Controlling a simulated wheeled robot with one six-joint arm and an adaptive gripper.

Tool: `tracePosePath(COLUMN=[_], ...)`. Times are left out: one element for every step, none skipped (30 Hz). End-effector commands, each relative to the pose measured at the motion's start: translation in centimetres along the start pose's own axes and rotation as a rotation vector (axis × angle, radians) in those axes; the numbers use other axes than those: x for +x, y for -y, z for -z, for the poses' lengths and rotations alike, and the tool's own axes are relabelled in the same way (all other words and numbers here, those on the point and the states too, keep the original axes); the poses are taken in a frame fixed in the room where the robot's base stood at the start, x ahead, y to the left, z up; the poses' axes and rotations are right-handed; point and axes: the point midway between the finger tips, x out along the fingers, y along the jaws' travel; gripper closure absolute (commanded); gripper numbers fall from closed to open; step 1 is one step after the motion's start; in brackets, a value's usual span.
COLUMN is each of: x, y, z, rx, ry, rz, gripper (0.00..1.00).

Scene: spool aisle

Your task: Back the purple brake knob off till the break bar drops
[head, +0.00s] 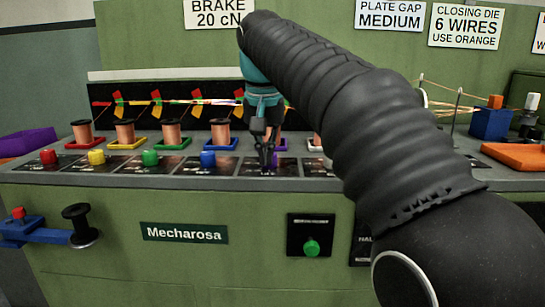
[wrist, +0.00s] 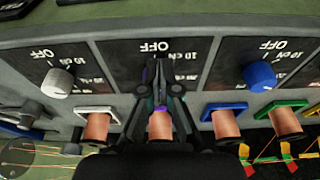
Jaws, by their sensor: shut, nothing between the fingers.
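My gripper (head: 266,160) points down at the sloped knob panel, over the purple station's place, right of the blue knob (head: 208,159). In the wrist view my gripper (wrist: 160,82) has its fingers together in front of the middle dial plate, marked OFF and 10 cN. Only a small patch of purple shows by the fingers; the purple brake knob is otherwise hidden, and I cannot tell whether they touch it. A purple spool tray (head: 280,145) shows beside my gripper. Red and yellow flags (head: 155,103) hang along the wire line; my arm hides the purple station's break bar.
Red (head: 48,157), yellow (head: 96,157) and green (head: 150,158) knobs stand to the left. In the wrist view a white knob (wrist: 57,82) and the blue knob (wrist: 260,75) flank my gripper. Copper spools (head: 172,132) stand close behind. A green button (head: 311,247) is below.

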Motion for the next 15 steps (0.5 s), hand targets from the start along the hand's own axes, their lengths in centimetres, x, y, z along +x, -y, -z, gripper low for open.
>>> tracePosePath(x=[-0.15, -0.15, -0.14, -0.14, -0.15, -0.17, -0.19, -0.19, -0.19, -0.18, -0.17, -0.17, -0.18, -0.18, -0.17], y=[-0.13, -0.19, -0.27, -0.33, -0.38, -0.46, -0.52, -0.58, -0.67, -0.73, -0.79, -0.86, -0.92, -0.97, -1.04], z=[0.00, -0.01, -0.04, -0.05, -0.05, -0.04, -0.04, -0.05, -0.07, -0.07, -0.07, -0.07, -0.06, -0.06, -0.04], rx=[0.000, 0.000, 0.000, 0.000, 0.000, 0.000, 0.000, 0.001, 0.001, 0.001, 0.001, 0.001, 0.001, 0.001, 0.001], ry=[0.001, 0.001, 0.001, 0.001, 0.001, 0.000, 0.000, 0.000, 0.000, 0.001, 0.001, 0.001, 0.001, 0.001, 0.001], rz=[0.000, 0.000, 0.000, 0.000, 0.000, 0.000, 0.000, 0.000, 0.000, 0.000, 0.000, 0.000, 0.000, 0.000, 0.000], gripper=[1.00, 1.00, 1.00, 1.00, 1.00, 1.00, 1.00, 1.00, 1.00, 1.00, 1.00, 1.00, 1.00, 1.00, 1.00])
